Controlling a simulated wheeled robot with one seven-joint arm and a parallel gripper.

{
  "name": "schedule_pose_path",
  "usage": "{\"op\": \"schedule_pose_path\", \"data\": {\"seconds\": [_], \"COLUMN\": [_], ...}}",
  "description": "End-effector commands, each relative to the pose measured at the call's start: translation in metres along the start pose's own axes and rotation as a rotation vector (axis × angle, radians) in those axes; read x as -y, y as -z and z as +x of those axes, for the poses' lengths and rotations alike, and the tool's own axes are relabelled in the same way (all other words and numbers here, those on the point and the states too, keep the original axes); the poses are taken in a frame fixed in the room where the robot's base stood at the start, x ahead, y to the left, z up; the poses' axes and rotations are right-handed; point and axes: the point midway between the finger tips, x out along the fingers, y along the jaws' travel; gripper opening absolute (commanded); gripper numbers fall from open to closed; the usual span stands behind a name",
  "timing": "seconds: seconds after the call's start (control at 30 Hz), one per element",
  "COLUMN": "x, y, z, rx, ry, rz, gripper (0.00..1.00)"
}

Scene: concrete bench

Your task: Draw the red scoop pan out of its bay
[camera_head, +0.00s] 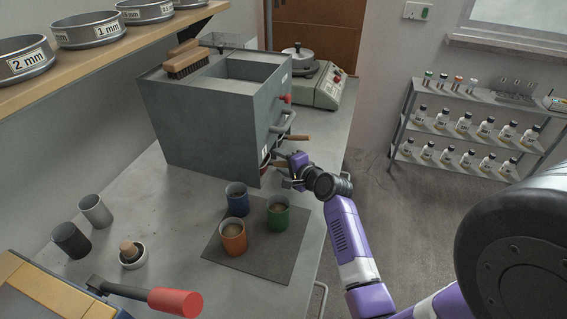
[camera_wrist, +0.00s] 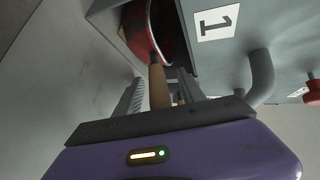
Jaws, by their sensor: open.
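The red scoop pan (camera_wrist: 140,32) sits in a bay at the lower front of the grey metal box, its bowl partly hidden inside. Its wooden handle (camera_wrist: 159,88) sticks out towards my gripper. In the head view the pan shows only as a small red edge (camera_head: 265,156) at the bay opening. My gripper (camera_wrist: 162,84) is open, its fingers on either side of the handle in the wrist view. Whether a finger touches the handle I cannot tell. In the head view my gripper (camera_head: 287,177) is close to the box front and hides part of the handle.
The grey box (camera_head: 200,125) bears a brush (camera_head: 186,62) and a label "1" (camera_wrist: 214,22) beside the bay. A grey bar handle (camera_wrist: 261,80) and a red knob (camera_wrist: 313,91) project nearby. Blue (camera_head: 237,200), green (camera_head: 278,217) and orange (camera_head: 233,238) cups stand on a dark mat (camera_head: 265,267).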

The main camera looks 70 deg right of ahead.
Motion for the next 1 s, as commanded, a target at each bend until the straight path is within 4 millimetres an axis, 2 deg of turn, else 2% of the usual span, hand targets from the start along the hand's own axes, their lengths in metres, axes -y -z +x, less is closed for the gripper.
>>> {"op": "schedule_pose_path", "data": {"seconds": [0.1,0.13,0.3,0.37,1.0], "x": [-0.0001,-0.0001,-0.0002,-0.0003,-0.0006], "y": [0.0,0.0,-0.0001,-0.0001,-0.0002], "z": [-0.0002,-0.0002,-0.0003,-0.0003,-0.0005], "rx": [0.0,0.0,0.0,0.0,0.0], "ry": [0.0,0.0,0.0,0.0,-0.001], "rz": [0.0,0.0,0.0,0.0,0.001], "gripper": [0.47,0.43,0.1,0.0,0.0]}}
